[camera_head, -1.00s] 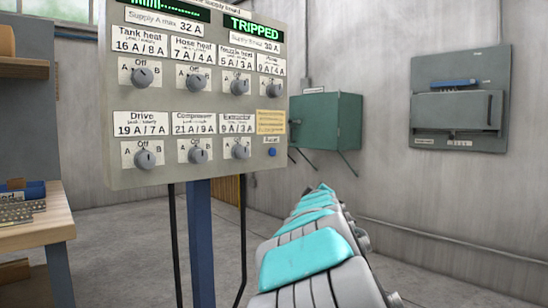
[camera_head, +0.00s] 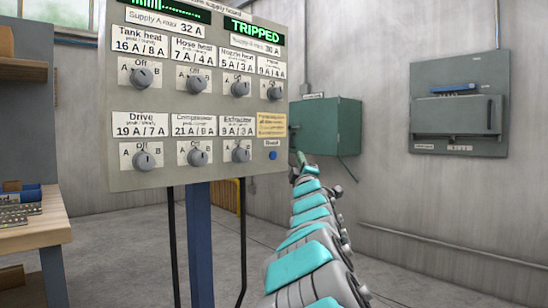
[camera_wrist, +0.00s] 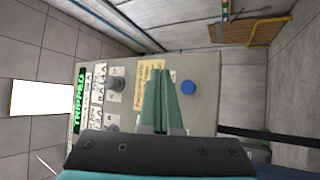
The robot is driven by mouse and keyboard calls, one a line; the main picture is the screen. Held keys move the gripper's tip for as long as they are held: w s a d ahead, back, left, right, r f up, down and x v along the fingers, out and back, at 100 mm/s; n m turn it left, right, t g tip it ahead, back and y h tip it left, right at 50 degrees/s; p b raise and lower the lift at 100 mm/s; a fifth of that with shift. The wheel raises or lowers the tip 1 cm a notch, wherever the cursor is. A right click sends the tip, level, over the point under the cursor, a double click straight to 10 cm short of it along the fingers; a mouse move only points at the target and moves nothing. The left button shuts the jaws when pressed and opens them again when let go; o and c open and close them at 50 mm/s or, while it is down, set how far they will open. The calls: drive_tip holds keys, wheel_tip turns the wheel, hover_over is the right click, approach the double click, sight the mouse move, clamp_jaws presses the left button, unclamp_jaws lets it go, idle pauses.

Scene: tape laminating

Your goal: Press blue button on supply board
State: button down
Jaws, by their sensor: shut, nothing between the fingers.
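The supply board (camera_head: 120,100) is a grey panel on a blue post, with several knobs and a green display reading TRIPPED (camera_head: 254,26). The small round blue button (camera_head: 273,155) is at its lower right, under a small label. In the wrist view the board lies sideways and the blue button (camera_wrist: 188,87) is right of my fingertips. My gripper (camera_wrist: 161,72) is shut with its two green fingers together and nothing between them. The fingertips appear over the board near the yellow note, apart from the button in the picture. Their gap from the panel is hard to judge.
A green wall box (camera_head: 335,125) is behind the board to the right. A grey wall panel with a blue handle (camera_head: 457,105) hangs further right. A wooden workbench (camera_head: 45,222) is at the left. The floor (camera_head: 120,260) between bench and post is clear.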

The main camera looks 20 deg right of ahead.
sight(273, 155)
drive_tip(key=shift+w+a+p, duration=0.65)
drive_tip(key=shift+w, duration=0.6)
drive_tip(key=shift+w+a+p, duration=0.6)
drive_tip(key=shift+w+p, duration=0.05)
drive_tip(key=shift+w, duration=0.6)
drive_tip(key=shift+w+a+p, duration=0.65)
drive_tip(key=shift+w, duration=0.6)
drive_tip(key=shift+w+a+r+p, duration=0.15)
drive_tip(key=shift+w+p, duration=0.1)
drive_tip(key=shift+p, duration=0.4)
drive_tip(key=shift+w+a+p, duration=0.25)
drive_tip(key=shift+w+p, duration=0.25)
drive_tip(key=shift+p, duration=0.4)
drive_tip(key=shift+s+d+f+b, duration=0.2)
drive_tip(key=shift+s+d+b, duration=0.2)
drive_tip(key=shift+s+b, duration=0.35)
